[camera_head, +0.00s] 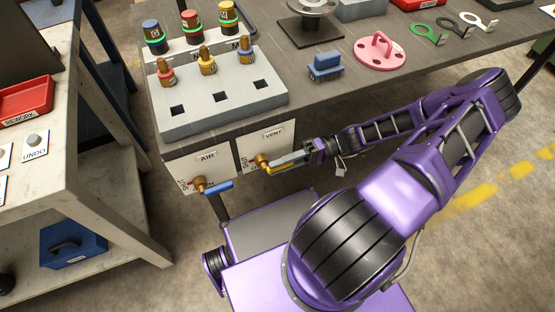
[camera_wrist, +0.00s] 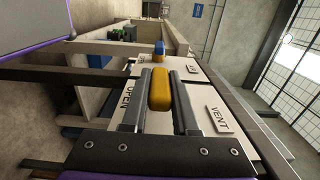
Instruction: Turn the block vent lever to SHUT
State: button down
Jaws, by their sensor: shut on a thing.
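The vent lever has a yellow handle (camera_head: 279,168) on a brass valve (camera_head: 262,161), set in a white front panel below the VENT label (camera_head: 273,133). The handle points right in the head view. My gripper (camera_head: 290,159) comes from the right and is shut on it. In the wrist view the yellow handle (camera_wrist: 160,90) lies lengthwise between the two fingers of my gripper (camera_wrist: 160,76). An OPEN marking (camera_wrist: 128,96) shows beside the left finger.
The AIR lever with a blue handle (camera_head: 218,186) is close by on the left, also pointing right. A side table (camera_head: 95,190) stands left.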

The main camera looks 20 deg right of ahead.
jog(key=shift+a, duration=0.1)
jog(key=c, duration=0.7)
grip_release()
jog(key=d, duration=1.7)
jog(key=shift+d+f, duration=0.15)
jog(key=shift+d, duration=0.1)
